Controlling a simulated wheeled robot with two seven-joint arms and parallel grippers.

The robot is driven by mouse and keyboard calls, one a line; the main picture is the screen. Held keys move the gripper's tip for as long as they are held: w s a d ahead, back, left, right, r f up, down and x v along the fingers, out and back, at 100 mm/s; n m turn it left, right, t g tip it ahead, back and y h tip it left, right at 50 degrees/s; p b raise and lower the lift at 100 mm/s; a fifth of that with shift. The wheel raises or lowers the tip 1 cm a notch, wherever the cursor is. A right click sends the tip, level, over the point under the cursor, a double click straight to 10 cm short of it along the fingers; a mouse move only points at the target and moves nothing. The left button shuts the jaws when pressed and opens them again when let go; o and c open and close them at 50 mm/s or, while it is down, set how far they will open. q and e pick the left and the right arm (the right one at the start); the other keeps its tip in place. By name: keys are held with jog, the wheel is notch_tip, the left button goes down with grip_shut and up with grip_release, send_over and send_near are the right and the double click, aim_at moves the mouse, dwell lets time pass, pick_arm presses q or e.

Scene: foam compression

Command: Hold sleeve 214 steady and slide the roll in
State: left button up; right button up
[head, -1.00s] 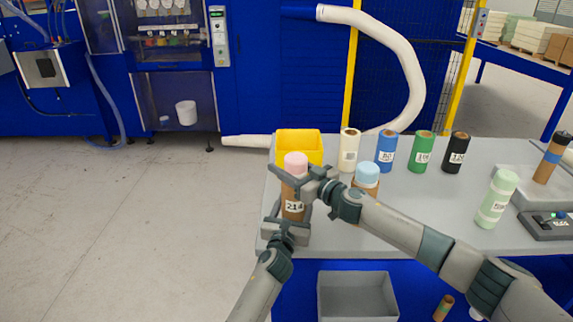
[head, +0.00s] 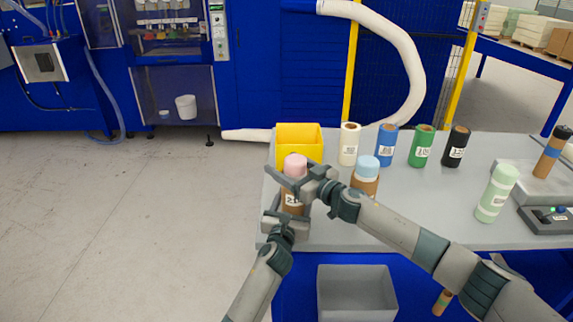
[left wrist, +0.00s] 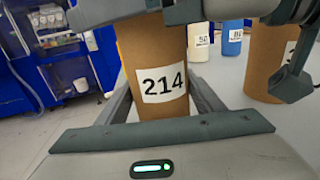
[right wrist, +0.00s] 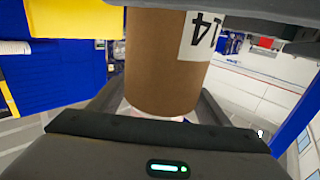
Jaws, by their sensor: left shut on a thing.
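Sleeve 214 (left wrist: 165,62) is a brown tube with a white label, upright near the table's left front edge. It also fills the middle of the right wrist view (right wrist: 165,60). My left gripper (head: 288,215) is shut on the sleeve below its label. A pink roll (head: 295,162) sticks up at the sleeve's top. Its lower part is hidden. My right gripper (head: 300,178) has its fingers either side of the roll, near the sleeve's upper end. The pictures do not settle whether they press on it.
A yellow bin (head: 299,134) stands just behind. A second brown tube with a light blue roll (head: 368,163) stands close by on the right. White, blue, green and black tubes stand farther back. A pale green tube (head: 497,192) is at the right. A grey bin (head: 357,292) sits below the table front.

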aim_at(304, 166)
jog(key=shift+d+r, duration=0.1)
jog(key=shift+r, duration=0.1)
dwell(0.4)
jog(key=shift+s+d+r, duration=0.15)
jog(key=shift+s+d, duration=0.1)
jog(key=shift+s, duration=0.05)
jog(key=shift+s+d+r, duration=0.45)
jog(key=shift+s+d, duration=0.25)
jog(key=shift+s+d+r, duration=0.4)
jog(key=shift+s+d, duration=0.3)
jog(key=shift+s, duration=0.05)
jog(key=shift+s+d+r, duration=0.45)
jog(key=shift+s+d, duration=0.25)
pick_arm(q)
jog(key=o, duration=1.2)
jog(key=shift+s, duration=0.1)
jog(key=s, duration=0.4)
jog(key=s+a, duration=0.1)
jog(key=s, duration=0.2)
jog(key=s+a, duration=0.1)
jog(key=s, duration=0.3)
jog(key=shift+s+a, duration=0.2)
jog(key=shift+s, duration=0.1)
